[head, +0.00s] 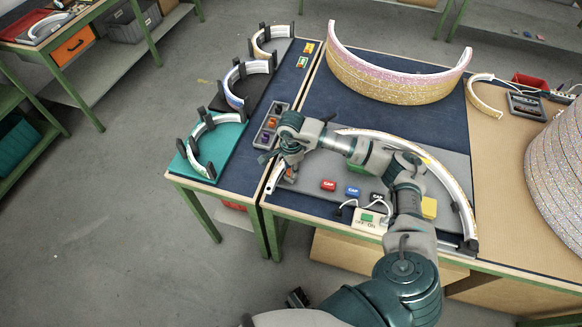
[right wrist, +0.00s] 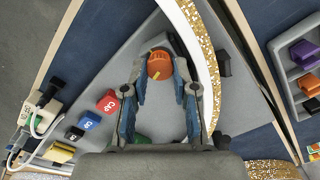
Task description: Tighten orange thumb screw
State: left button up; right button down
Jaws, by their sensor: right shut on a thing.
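The orange thumb screw (right wrist: 160,66) sits at the narrow end of the grey fixture plate (right wrist: 160,125), beside the glitter arc (right wrist: 207,62). A short yellow mark shows on its top. My right gripper (right wrist: 160,75) has its two fingertips on either side of the screw and is shut on it. In the head view my right gripper (head: 287,152) reaches down at the left end of the fixture, and hides most of the screw there.
A grey tray (head: 271,126) with coloured knobs lies just left of the gripper. Red (head: 328,185), blue (head: 352,191) and black caps lie on the fixture plate. A white switch box (head: 370,219) with cables sits at the front edge. A large glitter arc (head: 395,82) stands behind.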

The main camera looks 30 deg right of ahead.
jog(key=m, duration=0.3)
jog(key=m+p, duration=0.1)
jog(key=m, duration=0.1)
jog(key=shift+w+d+r+m, duration=0.1)
jog(key=shift+r+m, duration=0.1)
jog(key=shift+m, duration=0.6)
jog(key=m+p, duration=0.2)
jog(key=m, duration=0.4)
jog(key=shift+r, duration=0.1)
jog(key=m+p, duration=0.1)
jog(key=m, duration=0.3)
jog(key=shift+m, duration=0.4)
pick_arm(q)
jog(key=s+a+f+p, duration=0.1)
jog(key=s+a+f, duration=0.1)
jog(key=s+f, duration=0.6)
jog(key=shift+s+f+g+p, duration=0.3)
jog(key=shift+s+f, duration=0.05)
jog(key=shift+s, duration=1.15)
pick_arm(e)
jog(key=shift+w+m, duration=0.1)
jog(key=shift+m, duration=1.7)
jog(key=c, duration=0.9)
grip_release()
jog(key=shift+f, duration=0.2)
